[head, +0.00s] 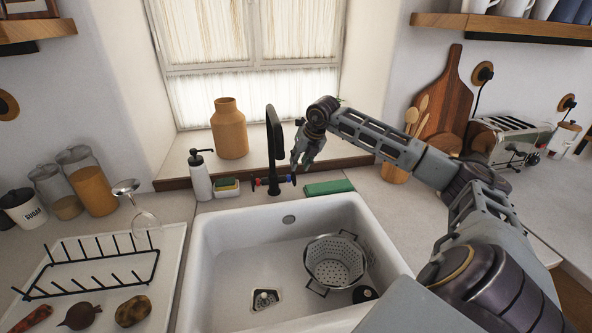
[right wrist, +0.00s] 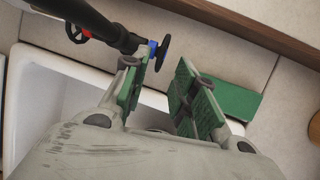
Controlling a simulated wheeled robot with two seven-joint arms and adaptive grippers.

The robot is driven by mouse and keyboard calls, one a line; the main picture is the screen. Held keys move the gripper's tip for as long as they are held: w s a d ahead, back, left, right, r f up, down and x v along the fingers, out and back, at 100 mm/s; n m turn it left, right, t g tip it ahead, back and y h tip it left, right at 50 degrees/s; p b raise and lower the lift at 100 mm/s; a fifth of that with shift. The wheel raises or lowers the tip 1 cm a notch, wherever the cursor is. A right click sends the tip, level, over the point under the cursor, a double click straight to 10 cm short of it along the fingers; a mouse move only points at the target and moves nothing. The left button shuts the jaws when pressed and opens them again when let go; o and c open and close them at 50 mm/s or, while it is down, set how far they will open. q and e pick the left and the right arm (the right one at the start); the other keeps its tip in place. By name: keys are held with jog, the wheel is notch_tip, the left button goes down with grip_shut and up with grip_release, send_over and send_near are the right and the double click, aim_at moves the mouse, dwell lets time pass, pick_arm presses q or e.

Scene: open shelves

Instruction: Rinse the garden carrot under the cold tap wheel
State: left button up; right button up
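An orange-red, elongated vegetable that looks like the carrot (head: 33,318) lies on the white drainboard at the lower left. The black tap (head: 273,145) stands behind the sink with a red wheel (head: 258,183) and a blue-marked cold wheel (head: 291,179). My right gripper (head: 303,163) points down just above the blue wheel. In the right wrist view its green-padded fingers (right wrist: 163,90) are apart and empty. There the cold wheel (right wrist: 164,52) is close to the left finger's tip; contact cannot be told. No water shows. My left gripper is out of view.
The white sink (head: 210,270) holds a metal colander (head: 335,262). A green block (head: 330,187) lies right of the tap; a soap bottle (head: 200,176) and sponge holder (head: 227,187) stand left. A dark round vegetable (head: 80,316), a potato (head: 133,311) and a black rack (head: 88,262) are at left.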

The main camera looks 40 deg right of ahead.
aim_at(294, 173)
jog(key=x, duration=0.3)
jog(key=shift+f, duration=0.1)
jog(key=shift+w+f, duration=0.3)
jog(key=shift+f, duration=0.3)
jog(key=shift+w+f, duration=0.15)
jog(key=shift+f, duration=0.25)
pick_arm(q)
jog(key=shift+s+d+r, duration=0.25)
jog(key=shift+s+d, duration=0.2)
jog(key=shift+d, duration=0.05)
pick_arm(e)
grip_shut()
